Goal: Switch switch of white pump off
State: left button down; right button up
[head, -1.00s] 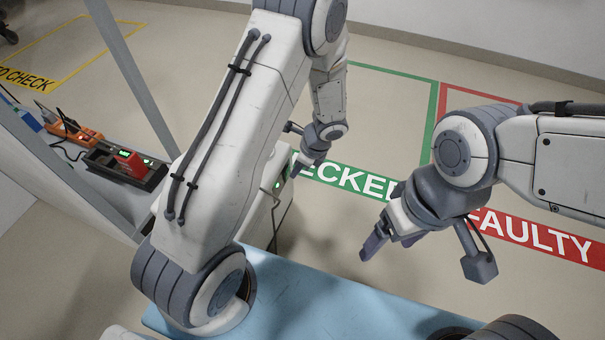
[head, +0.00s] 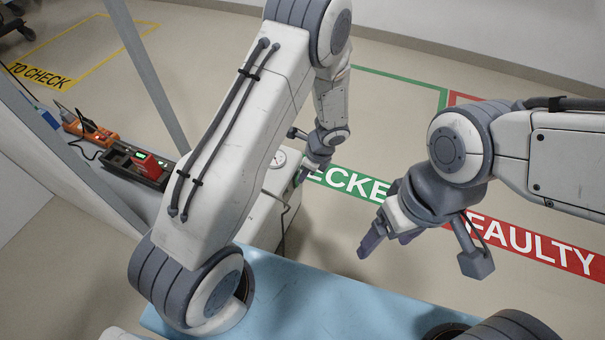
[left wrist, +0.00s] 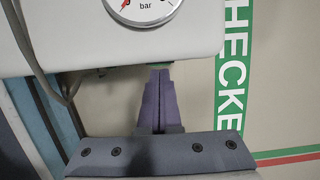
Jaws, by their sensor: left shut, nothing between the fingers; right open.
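The white pump (head: 264,214) is a white box partly behind my left arm, with a round gauge (head: 279,158) on top. In the left wrist view the white housing (left wrist: 50,45) fills the upper left, with the gauge (left wrist: 142,8) marked "bar". My left gripper (head: 302,180) is at the pump's right side. Its purple fingers (left wrist: 160,75) are together and empty, with their tips at the housing's lower edge. Contact cannot be told. A thin green strip shows by the tips; the switch itself is not clearly visible. My right gripper (head: 387,240) is open and empty, right of the pump.
A blue surface (head: 320,295) lies in front. A shelf at left holds an orange meter (head: 88,128) and a dark tray (head: 118,158) with a red device (head: 150,166). Green CHECKED and red FAULTY (head: 535,247) floor markings lie beyond. A grey post (head: 150,75) stands left of my left arm.

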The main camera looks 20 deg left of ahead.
pick_arm(q)
jog(key=shift+r+p, duration=0.5)
jog(key=shift+r, duration=0.15)
jog(key=d+p+v, duration=0.1)
jog(key=p+v, duration=0.6)
jog(key=v, duration=0.4)
jog(key=shift+s+d, duration=0.15)
jog(key=shift+d, duration=0.35)
jog(key=shift+f, duration=0.1)
